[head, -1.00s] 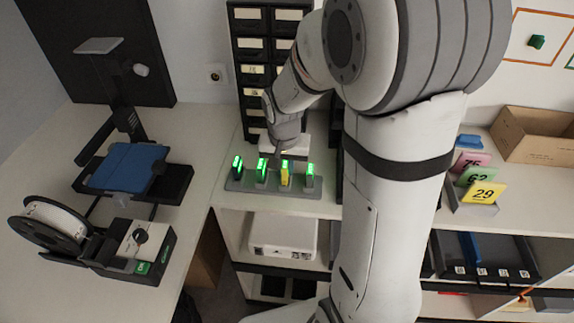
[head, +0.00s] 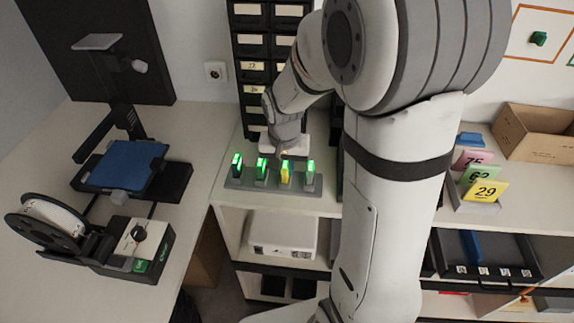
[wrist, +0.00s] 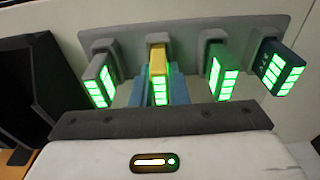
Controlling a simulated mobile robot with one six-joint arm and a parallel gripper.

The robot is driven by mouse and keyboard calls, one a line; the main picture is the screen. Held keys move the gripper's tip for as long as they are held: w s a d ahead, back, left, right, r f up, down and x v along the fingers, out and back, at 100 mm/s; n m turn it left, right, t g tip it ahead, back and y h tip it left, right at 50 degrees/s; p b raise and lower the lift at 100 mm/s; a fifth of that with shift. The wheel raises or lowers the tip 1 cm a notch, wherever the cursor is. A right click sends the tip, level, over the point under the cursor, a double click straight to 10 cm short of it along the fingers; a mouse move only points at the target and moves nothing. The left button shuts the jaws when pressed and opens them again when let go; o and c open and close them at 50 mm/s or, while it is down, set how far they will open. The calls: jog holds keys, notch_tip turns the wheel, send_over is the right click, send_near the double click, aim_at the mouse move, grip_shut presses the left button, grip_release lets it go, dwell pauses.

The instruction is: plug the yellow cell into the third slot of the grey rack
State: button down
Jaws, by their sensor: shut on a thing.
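The yellow cell (head: 286,178) stands in the grey rack (head: 240,184), third from the left in the head view. In the wrist view the yellow cell (wrist: 158,60) is second from the left, with green lights lit on its end. My gripper (head: 284,155) is above and behind it in the head view. In the wrist view the blue fingers of my gripper (wrist: 160,88) are shut around the cell's sides. The yellow cell's lower end is hidden.
Neighbouring cells stand close on both sides of the yellow one. A black drawer cabinet (head: 250,45) rises behind the rack. A white box (head: 283,234) sits on the shelf below. Left are a machine with a blue plate (head: 125,163) and a spool (head: 48,222); right are numbered cards (head: 484,190).

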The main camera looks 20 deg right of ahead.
aim_at(285, 167)
jog(key=c, duration=1.3)
grip_release()
jog(key=shift+c, duration=0.2)
jog(key=r, duration=0.5)
jog(key=s+r, duration=0.1)
jog(key=r, duration=0.1)
jog(key=shift+a+r, duration=0.2)
jog(key=shift+r, duration=0.15)
jog(key=s+r+n, duration=0.1)
jog(key=s+n, duration=0.1)
jog(key=s, duration=0.5)
jog(key=s+d+r+n+t, duration=0.1)
jog(key=s+r+n, duration=0.1)
jog(key=s, duration=0.5)
jog(key=shift+s+n+t+y, duration=0.3)
